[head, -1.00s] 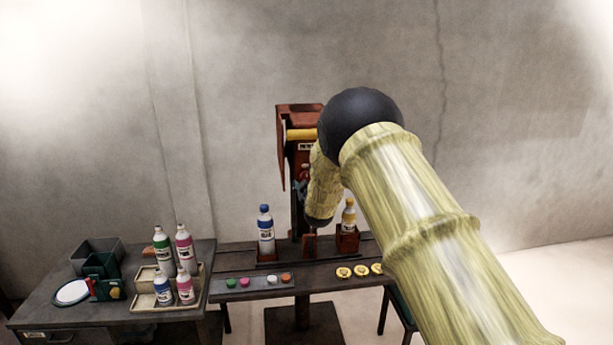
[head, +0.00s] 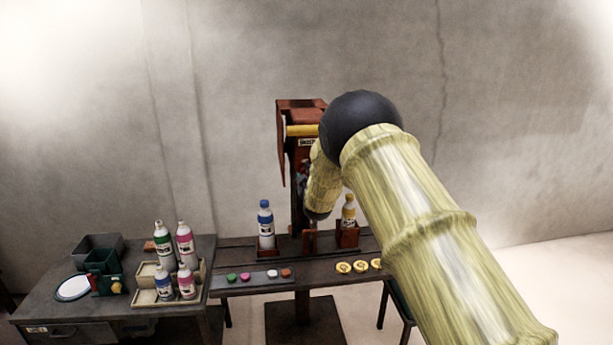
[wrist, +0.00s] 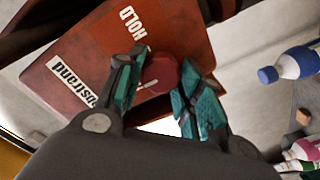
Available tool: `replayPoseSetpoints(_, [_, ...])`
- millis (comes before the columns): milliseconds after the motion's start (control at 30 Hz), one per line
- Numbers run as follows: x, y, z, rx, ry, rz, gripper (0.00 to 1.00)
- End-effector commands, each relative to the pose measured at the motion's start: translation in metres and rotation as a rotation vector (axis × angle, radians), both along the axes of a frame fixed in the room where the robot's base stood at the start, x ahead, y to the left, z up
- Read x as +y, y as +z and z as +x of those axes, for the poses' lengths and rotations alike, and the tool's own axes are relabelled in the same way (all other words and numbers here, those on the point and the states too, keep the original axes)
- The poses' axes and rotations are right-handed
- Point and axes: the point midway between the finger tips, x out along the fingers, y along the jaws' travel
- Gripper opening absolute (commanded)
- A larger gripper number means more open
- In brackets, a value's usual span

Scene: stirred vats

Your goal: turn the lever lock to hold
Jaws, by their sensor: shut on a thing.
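The lever lock shows in the wrist view as a round red knob (wrist: 160,72) with a short white mark, on a red-brown panel (wrist: 185,32). A white HOLD label (wrist: 132,22) is above and left of the knob, and a second label (wrist: 73,80), partly cut off by my finger, ends in "ostrand". My gripper (wrist: 162,80) has one teal finger on each side of the knob and is shut on it. In the head view the panel stands on a dark post behind the bench, and my arm hides most of the knob and gripper.
A blue-capped bottle (head: 265,226) and a yellow-capped bottle (head: 348,213) stand on the bench (head: 325,277), either side of my wrist. Coloured buttons (head: 245,276) and yellow discs (head: 344,267) line its front. More bottles (head: 186,245) and bins stand on the left table.

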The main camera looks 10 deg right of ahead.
Motion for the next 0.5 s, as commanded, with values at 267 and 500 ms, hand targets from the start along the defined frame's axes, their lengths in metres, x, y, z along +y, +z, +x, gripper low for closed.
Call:
replayPoseSetpoints(267, [-0.0001, -0.0038, -0.0001, 0.003, 0.0, 0.069, 0.12])
replayPoseSetpoints(500, [-0.0013, -0.0061, 0.0, 0.007, -0.001, 0.221, 0.12])
